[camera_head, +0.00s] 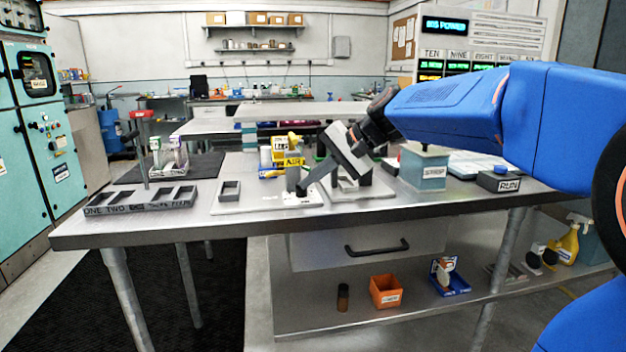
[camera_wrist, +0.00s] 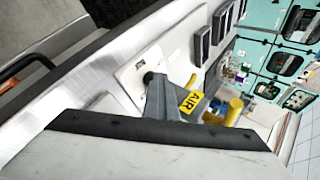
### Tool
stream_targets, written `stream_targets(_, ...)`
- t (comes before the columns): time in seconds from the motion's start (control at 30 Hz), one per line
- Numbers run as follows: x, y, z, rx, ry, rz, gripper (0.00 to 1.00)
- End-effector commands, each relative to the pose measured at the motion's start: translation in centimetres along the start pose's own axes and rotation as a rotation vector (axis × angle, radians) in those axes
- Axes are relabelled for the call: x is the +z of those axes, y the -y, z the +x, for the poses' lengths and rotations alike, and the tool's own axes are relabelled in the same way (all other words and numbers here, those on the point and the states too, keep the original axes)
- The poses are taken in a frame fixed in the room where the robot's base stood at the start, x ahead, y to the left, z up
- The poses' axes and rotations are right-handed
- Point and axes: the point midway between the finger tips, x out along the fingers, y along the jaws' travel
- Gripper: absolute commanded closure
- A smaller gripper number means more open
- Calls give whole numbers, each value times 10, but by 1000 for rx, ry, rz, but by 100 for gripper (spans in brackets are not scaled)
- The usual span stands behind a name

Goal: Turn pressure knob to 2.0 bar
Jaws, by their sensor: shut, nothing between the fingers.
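A yellow unit with an AIR label (camera_head: 293,161) stands on the steel table, left of my gripper. It also shows in the wrist view, with its AIR label (camera_wrist: 191,102) and yellow parts (camera_wrist: 234,108) beside my gripper. My gripper (camera_head: 303,188) is shut and empty, tilted down to the left over a pale plate (camera_head: 262,203) in front of the AIR unit. The pressure knob cannot be made out clearly, nor can its setting be read. I cannot tell whether my fingertips touch anything.
A dark slotted rack marked ONE, TWO (camera_head: 142,208) lies at the table's left. A bottle carrier (camera_head: 168,160) stands behind it. A teal box marked STOP (camera_head: 424,168) and a dark RUN box (camera_head: 498,180) are on the right. An orange bin (camera_head: 385,291) sits on the lower shelf.

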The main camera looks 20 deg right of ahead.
Motion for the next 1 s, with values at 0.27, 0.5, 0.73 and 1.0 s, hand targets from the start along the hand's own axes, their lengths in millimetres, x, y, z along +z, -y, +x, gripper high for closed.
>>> stream_targets(0.27, 7, -1, 6, 1, 23, 2, 100)
stream_targets(0.5, 5, -1, 6, 1, 24, 4, 100)
stream_targets(0.73, -4, -1, 6, 1, 23, 4, 100)
stream_targets(1.0, -14, 0, 6, -2, 13, 4, 100)
